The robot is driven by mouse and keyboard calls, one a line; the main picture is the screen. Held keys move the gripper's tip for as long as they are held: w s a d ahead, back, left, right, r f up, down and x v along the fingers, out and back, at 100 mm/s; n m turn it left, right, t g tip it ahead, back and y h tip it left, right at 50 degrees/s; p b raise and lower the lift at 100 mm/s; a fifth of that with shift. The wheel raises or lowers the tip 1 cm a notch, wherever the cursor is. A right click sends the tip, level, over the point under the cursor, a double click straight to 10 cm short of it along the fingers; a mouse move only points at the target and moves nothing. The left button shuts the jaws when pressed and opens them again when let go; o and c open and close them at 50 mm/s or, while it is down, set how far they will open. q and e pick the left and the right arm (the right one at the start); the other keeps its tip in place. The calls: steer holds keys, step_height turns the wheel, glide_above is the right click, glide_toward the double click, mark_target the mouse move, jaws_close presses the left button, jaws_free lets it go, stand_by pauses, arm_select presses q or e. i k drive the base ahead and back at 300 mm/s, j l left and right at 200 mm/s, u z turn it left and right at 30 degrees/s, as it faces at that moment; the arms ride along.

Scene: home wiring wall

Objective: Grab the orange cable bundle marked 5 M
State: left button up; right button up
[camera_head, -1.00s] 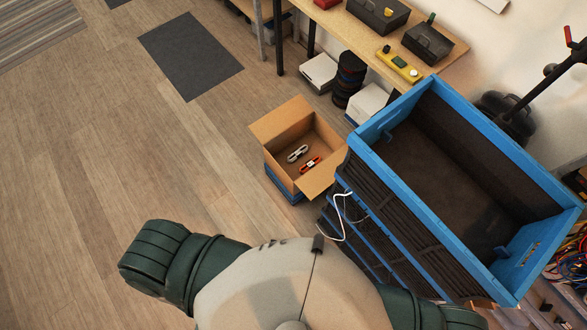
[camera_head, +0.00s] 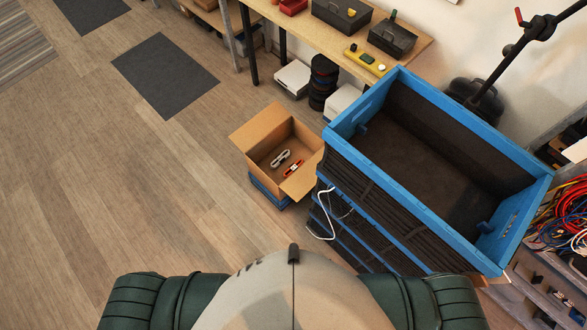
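An orange cable bundle (camera_head: 294,168) lies on the floor of an open cardboard box (camera_head: 262,137), at its front right. Its marking is too small to read. A white-grey cable bundle (camera_head: 281,159) lies beside it on the left. The box stands on something blue, left of a tall blue-edged crate stack. Neither of my grippers is in the picture; only my body and dark green shoulders show at the bottom edge.
The stacked blue crates (camera_head: 349,118), the top one open and empty, stand right of the box. A white cable (camera_head: 322,212) hangs at their side. A workbench (camera_head: 289,28) with toolboxes stands behind. Coloured cables (camera_head: 562,212) lie at far right.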

mark_target(294, 167)
steer(key=z, duration=0.5)
steer(key=j+z, duration=0.7)
steer(key=z, duration=0.2)
steer(key=j+z, duration=0.45)
steer(key=k+j+z, duration=0.1)
steer(key=z, duration=0.35)
steer(key=j, duration=0.1)
